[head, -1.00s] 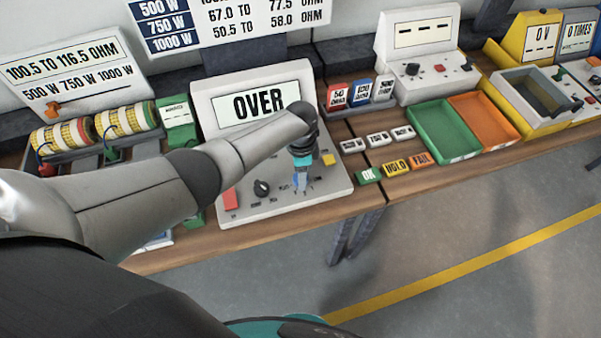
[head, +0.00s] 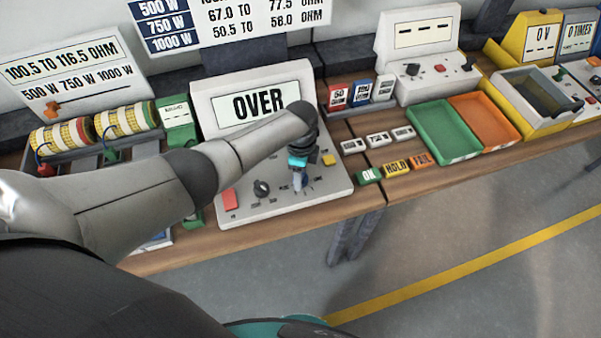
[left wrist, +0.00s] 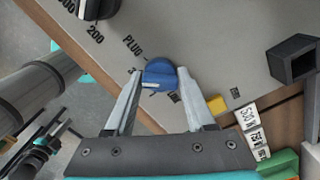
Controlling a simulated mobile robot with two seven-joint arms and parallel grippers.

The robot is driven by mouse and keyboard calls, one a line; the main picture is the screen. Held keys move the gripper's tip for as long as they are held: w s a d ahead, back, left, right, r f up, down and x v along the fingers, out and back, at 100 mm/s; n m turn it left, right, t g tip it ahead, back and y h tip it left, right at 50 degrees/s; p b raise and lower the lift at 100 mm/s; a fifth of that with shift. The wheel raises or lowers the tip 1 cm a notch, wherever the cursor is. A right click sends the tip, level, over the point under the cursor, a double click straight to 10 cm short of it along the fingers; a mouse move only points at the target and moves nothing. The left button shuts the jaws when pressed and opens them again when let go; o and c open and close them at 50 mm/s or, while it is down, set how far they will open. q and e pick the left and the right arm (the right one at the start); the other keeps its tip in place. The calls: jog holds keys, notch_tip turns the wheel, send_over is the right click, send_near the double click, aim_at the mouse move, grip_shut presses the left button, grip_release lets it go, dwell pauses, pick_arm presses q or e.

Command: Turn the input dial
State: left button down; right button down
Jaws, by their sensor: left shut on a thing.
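The tester (head: 310,205) is a pale box with a display reading OVER. Its blue dial (left wrist: 160,73) sits near the PLUG mark in the left wrist view, with a pale pointer line on it. My left gripper (head: 299,185) reaches down to the panel; its two fingers (left wrist: 157,78) are shut on the blue dial, one on each side. In the head view the gripper mostly hides this dial. A dark jointed part with teal, seemingly my right gripper, shows small at the lower left of the left wrist view; its jaws are unclear.
A black dial (head: 261,188) and a red block (head: 229,199) lie left of the gripper on the panel. A yellow button (head: 328,160) is close on its right. OK (head: 368,176), HOLD and FAIL blocks stand farther right, before green and orange trays (head: 443,132).

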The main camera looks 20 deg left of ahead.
pick_arm(q)
jog(key=shift+c, duration=1.5)
grip_release()
jog(key=shift+r, duration=0.55)
notch_tip(320, 180, up, 14)
jog(key=p, duration=0.2)
jog(key=shift+p, duration=0.35)
